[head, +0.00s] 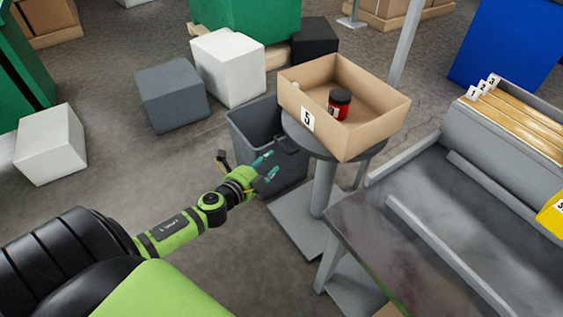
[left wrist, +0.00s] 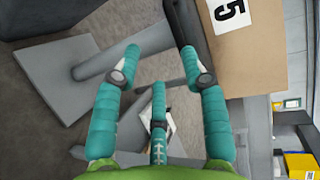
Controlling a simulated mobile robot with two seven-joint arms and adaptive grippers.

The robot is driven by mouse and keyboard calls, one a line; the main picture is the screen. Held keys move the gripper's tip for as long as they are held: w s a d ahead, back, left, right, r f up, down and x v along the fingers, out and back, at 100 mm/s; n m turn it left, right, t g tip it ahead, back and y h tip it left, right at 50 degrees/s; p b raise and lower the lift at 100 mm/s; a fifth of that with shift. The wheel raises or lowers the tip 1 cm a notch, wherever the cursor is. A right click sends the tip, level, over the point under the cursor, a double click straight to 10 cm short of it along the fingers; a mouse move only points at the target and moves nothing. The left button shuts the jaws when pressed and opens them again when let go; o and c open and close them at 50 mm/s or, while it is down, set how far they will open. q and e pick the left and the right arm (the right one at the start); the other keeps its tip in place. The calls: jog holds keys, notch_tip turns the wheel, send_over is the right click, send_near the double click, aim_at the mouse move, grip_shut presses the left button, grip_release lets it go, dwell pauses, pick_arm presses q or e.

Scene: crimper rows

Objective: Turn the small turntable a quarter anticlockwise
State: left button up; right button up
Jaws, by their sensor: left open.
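The small turntable is a round grey top (head: 374,151) on a pedestal with a square foot. An open cardboard box (head: 372,127) labelled 5 sits on it and hides most of the top. A jar with red and black (head: 339,105) stands inside the box. My left gripper (head: 268,167) is open and empty, to the left of the turntable and below its top, apart from it. In the left wrist view my gripper's teal fingers (left wrist: 160,65) are spread; the turntable's dark edge (left wrist: 184,32) and the box (left wrist: 265,65) lie beyond them. My right gripper is not in view.
A dark grey bin (head: 250,122) stands behind my left gripper, close to the pedestal. A metal workbench (head: 400,225) is at the right, with a rack of numbered rows (head: 520,125). Grey and white cubes (head: 172,95) lie on the floor.

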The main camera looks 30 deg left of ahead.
aim_at(281, 145)
pick_arm(q)
jog(key=shift+m, duration=0.3)
jog(key=shift+r+x, duration=0.3)
jog(key=shift+x, duration=0.95)
jog(key=shift+r+x, duration=0.25)
jog(key=shift+x, duration=1.05)
jog(key=shift+r+x, duration=0.3)
jog(key=shift+x, duration=0.95)
jog(key=shift+w, duration=0.2)
grip_shut()
